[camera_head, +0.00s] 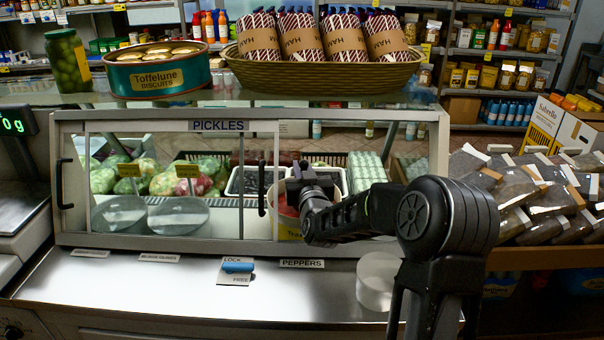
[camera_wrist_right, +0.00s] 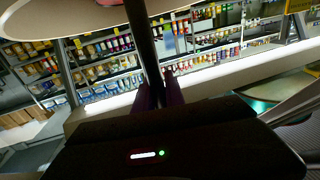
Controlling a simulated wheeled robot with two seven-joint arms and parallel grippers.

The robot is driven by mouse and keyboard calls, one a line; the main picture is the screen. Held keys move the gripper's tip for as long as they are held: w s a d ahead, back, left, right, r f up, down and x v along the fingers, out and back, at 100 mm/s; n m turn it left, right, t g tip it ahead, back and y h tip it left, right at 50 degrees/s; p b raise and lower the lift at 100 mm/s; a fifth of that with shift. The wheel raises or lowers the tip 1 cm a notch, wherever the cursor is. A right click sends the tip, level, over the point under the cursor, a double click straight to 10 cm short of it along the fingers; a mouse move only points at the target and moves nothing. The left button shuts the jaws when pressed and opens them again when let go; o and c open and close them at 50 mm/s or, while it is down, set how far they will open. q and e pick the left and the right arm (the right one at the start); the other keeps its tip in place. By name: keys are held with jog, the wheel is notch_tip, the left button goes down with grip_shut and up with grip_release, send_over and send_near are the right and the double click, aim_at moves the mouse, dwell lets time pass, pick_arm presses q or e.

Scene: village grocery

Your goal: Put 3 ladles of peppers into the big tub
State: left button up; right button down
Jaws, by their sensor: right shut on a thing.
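My right gripper (camera_head: 303,182) is inside the pickle case, above a white bucket (camera_head: 290,228) with red content and a yellow label, behind the "PEPPERS" sign (camera_head: 302,264). In the right wrist view its jaws (camera_wrist_right: 160,92) are shut on a dark, straight handle (camera_wrist_right: 143,40), which looks like the ladle's. The ladle's bowl is not clearly visible, so I cannot tell what it holds. A pale round tub (camera_head: 376,284) stands on the steel counter, right of the sign and partly behind my right arm. My left gripper is out of view.
The case's frame (camera_head: 345,114) and a glass door with a black handle (camera_head: 262,188) are close to my arm. A blue-handled item (camera_head: 238,265) lies on the counter, which is mostly clear.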

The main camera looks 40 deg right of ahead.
notch_tip(320, 180, up, 7)
jog(key=p, duration=0.3)
jog(key=shift+s+r, duration=0.1)
dwell(0.4)
jog(key=s+a+r, duration=0.3)
jog(key=s+a, duration=0.6)
jog(key=s, duration=0.2)
jog(key=shift+s, duration=0.4)
jog(key=shift+f+p, duration=0.15)
jog(key=shift+p, duration=0.2)
